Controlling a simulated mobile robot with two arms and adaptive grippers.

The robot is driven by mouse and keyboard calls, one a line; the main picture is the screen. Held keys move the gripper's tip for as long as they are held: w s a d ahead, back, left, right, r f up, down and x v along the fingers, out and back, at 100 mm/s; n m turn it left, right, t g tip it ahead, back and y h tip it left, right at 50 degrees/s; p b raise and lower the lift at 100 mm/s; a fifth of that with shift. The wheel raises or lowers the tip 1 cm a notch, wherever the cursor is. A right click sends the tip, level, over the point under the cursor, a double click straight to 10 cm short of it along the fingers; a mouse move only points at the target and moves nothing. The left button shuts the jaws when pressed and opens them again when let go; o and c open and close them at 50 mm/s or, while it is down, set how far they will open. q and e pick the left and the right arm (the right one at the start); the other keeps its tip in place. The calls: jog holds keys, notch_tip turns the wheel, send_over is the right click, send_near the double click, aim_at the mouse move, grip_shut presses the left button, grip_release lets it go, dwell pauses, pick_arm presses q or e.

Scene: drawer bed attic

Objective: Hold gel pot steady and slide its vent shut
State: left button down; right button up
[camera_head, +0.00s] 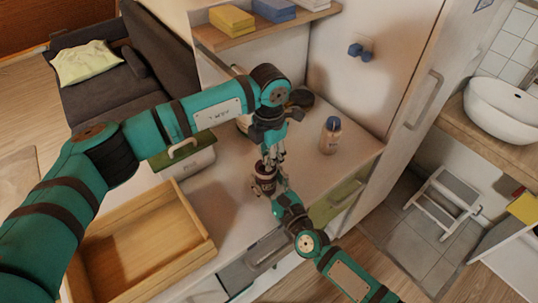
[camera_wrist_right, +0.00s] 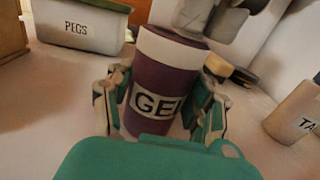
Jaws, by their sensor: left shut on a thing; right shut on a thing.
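The gel pot (camera_head: 264,182) is a small dark purple pot standing upright near the front edge of the white counter (camera_head: 222,172). In the right wrist view the gel pot (camera_wrist_right: 160,75) shows a white upper band and a "GEL" label. My right gripper (camera_head: 276,186) is shut around its body from the front; its fingers (camera_wrist_right: 162,108) flank the pot. My left gripper (camera_head: 270,158) comes down from above and is shut at the pot's top.
A bottle (camera_head: 331,136) stands right of the pot. A box labelled PEGS (camera_wrist_right: 80,26) stands behind left. An empty wooden tray (camera_head: 190,258) lies at the left. A wall shelf (camera_head: 262,30) overhangs the counter's back. Drawers (camera_head: 262,256) are below the front edge.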

pick_arm(q)
jog(key=shift+s+a, duration=0.8)
jog(key=shift+a, duration=0.35)
jog(key=c, duration=1.4)
grip_release()
jog(key=shift+d, duration=0.1)
pick_arm(e)
jog(key=shift+d+f, duration=0.1)
jog(key=shift+d, duration=0.05)
pick_arm(q)
jog(key=shift+o, duration=1.2)
notch_tip(320, 180, up, 12)
pick_arm(e)
jog(key=o, duration=1.3)
